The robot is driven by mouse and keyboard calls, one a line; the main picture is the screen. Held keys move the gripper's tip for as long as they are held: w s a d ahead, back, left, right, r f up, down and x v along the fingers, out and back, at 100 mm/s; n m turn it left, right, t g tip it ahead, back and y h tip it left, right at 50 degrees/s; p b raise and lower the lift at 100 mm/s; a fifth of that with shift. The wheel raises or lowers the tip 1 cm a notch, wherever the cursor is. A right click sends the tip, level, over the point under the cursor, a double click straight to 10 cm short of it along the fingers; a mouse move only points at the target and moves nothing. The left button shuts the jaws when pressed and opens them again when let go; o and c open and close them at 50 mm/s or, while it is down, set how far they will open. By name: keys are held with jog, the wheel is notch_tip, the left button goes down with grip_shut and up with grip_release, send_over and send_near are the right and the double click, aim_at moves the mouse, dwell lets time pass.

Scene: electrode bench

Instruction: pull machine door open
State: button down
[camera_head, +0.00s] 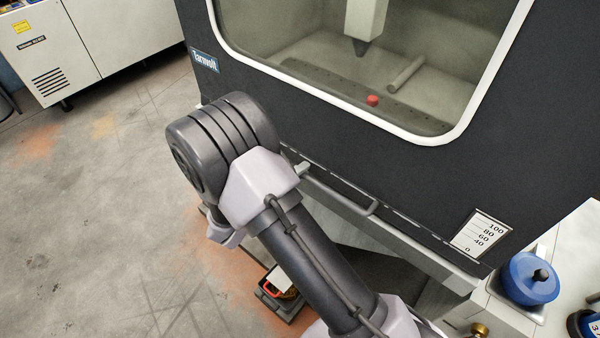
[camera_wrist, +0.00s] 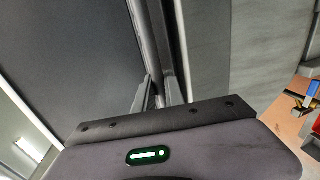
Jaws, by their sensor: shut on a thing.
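The machine door (camera_head: 520,130) is a dark panel with a white-framed window (camera_head: 400,75). A grey bar handle (camera_head: 345,194) runs along its lower edge; its left part is hidden by my arm. I see no clear gap around the door, but cannot tell whether it is fully closed. In the wrist view the dark panel (camera_wrist: 70,50) fills the left side, and the bar (camera_wrist: 146,35) runs down between my fingers. My gripper (camera_wrist: 160,97) is shut on the handle. In the head view my wrist mostly hides the gripper.
A blue round-lidded pot (camera_head: 530,278) stands on the bench at right, near a printed scale (camera_head: 481,234). A small dark box (camera_head: 285,292) with things in it is low beside my arm. A white cabinet (camera_head: 85,45) stands back left. The floor at left is clear.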

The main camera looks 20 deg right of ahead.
notch_tip(320, 180, up, 51)
jog(key=p, duration=2.2)
jog(key=shift+f, duration=0.1)
jog(key=c, duration=1.4)
grip_release()
jog(key=shift+c, duration=0.2)
jog(key=shift+a, duration=0.15)
jog(key=p+v, duration=0.1)
jog(key=v, duration=1.6)
jog(key=shift+s+a+f, duration=0.1)
jog(key=shift+s, duration=0.05)
